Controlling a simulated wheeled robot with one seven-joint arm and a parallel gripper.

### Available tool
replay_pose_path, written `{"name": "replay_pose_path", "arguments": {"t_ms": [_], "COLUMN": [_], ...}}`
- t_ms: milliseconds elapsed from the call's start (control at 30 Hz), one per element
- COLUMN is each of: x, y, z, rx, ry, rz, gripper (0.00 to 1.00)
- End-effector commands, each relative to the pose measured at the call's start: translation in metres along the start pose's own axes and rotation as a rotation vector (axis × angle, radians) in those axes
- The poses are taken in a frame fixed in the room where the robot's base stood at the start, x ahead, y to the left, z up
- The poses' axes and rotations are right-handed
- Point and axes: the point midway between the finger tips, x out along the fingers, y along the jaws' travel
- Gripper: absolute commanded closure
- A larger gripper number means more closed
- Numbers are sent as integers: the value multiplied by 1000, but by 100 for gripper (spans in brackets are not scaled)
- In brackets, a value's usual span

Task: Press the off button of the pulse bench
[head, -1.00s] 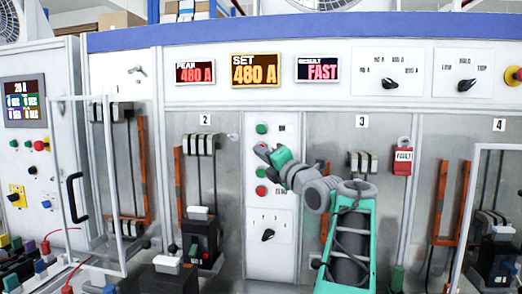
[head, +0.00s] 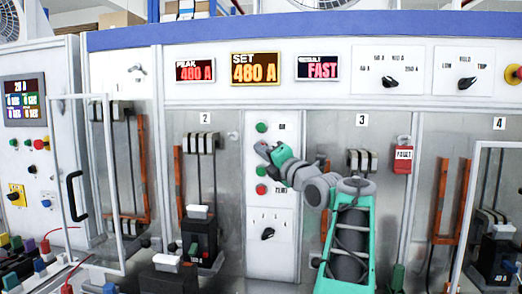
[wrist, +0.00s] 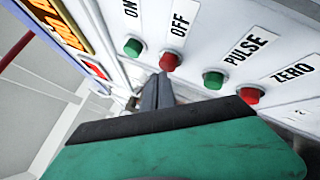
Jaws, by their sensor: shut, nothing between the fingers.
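The off button (wrist: 169,61) is a red round button under the OFF label (wrist: 180,30) in the wrist view. My gripper (wrist: 164,77) is shut and empty, with its fingertips right at the off button's lower edge. I cannot tell whether they touch it. In the head view my gripper (head: 262,148) is in front of the off button and mostly hides it. The green ON button (wrist: 133,47) is to the left. The green PULSE button (wrist: 213,79) and red ZERO button (wrist: 250,95) are to the right.
In the head view a rotary knob (head: 267,234) is below the button column. The SET display (head: 256,69) reads 480 A and the result display (head: 318,68) reads FAST. An open door frame (head: 118,180) stands at left, and a red FAULT tag (head: 403,160) hangs at right.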

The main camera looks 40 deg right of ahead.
Motion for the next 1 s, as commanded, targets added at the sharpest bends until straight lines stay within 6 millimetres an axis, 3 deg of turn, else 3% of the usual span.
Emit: {"name": "replay_pose_path", "arguments": {"t_ms": [1000], "x": [6], "y": [-4], "z": [5], "rx": [-1], "ry": [0], "rz": [0], "gripper": [100]}}
